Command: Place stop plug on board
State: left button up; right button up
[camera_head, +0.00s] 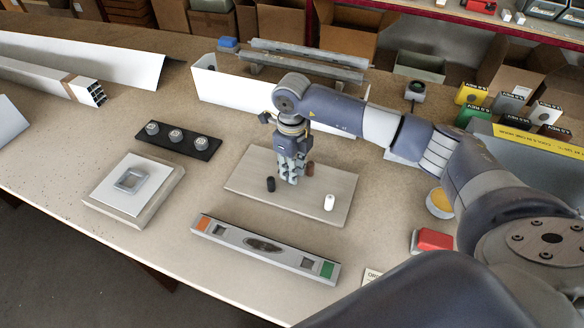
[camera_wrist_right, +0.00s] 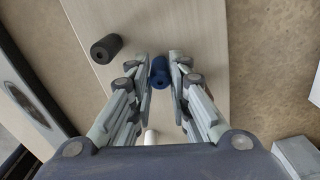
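The light wooden board (camera_head: 252,188) lies on the table at the middle. A short black plug (camera_head: 270,184) is at its left part, a brown plug (camera_head: 309,169) towards the back, and a white plug (camera_head: 329,202) at its right part. The wrist view shows the black plug (camera_wrist_right: 106,48) and a dark blue plug (camera_wrist_right: 160,72) between my right fingertips. My right gripper (camera_head: 291,180) points down over the board, its fingers closed in on the blue plug. Whether the blue plug touches the board cannot be told. My left gripper is out of view.
A level-like bar (camera_head: 265,245) lies in front of the board. A black strip with three knobs (camera_head: 180,139) and a framed plate (camera_head: 135,190) lie left. A white profile (camera_head: 225,88) stands behind, and a red block (camera_head: 432,240) is at right.

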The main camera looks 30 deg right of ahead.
jog(key=shift+o, duration=1.1)
jog(key=shift+r, duration=0.1)
jog(key=shift+r, duration=0.25)
notch_tip(320, 180, up, 12)
jog(key=b, duration=0.3)
jog(key=shift+f, duration=0.15)
jog(key=shift+f, duration=0.1)
